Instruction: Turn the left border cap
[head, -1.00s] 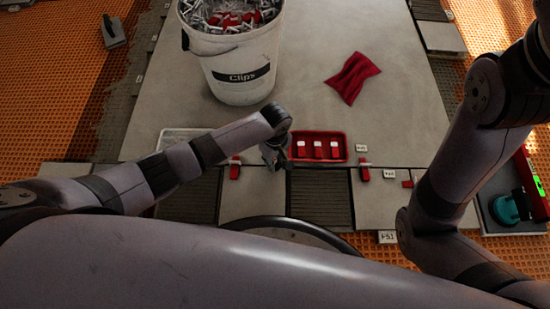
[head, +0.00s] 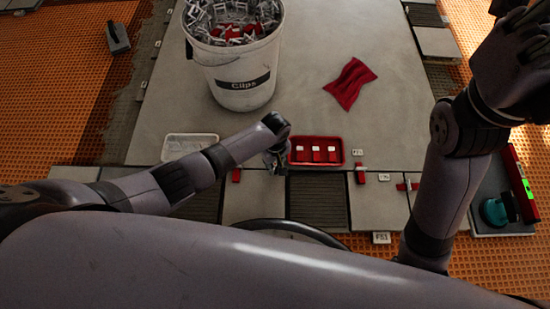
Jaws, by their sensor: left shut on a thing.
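My left gripper (head: 276,163) points down at the near edge of the big grey tile, just left of the red tray. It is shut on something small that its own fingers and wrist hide. A red cap (head: 236,175) stands at a joint to its left. Another red cap (head: 360,175) stands at a joint to the right of the tray. Farther right, a red cap (head: 407,186) lies crosswise over a pale clip. I cannot tell from the picture which cap is the left border one.
The red tray (head: 293,160) holds several red caps. A whitish tray (head: 190,137) lies left of my gripper. A bucket of clips (head: 245,95) and a red cloth (head: 350,83) are on the big tile. A red level (head: 520,182) and a teal-handled tool (head: 494,211) are at far right.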

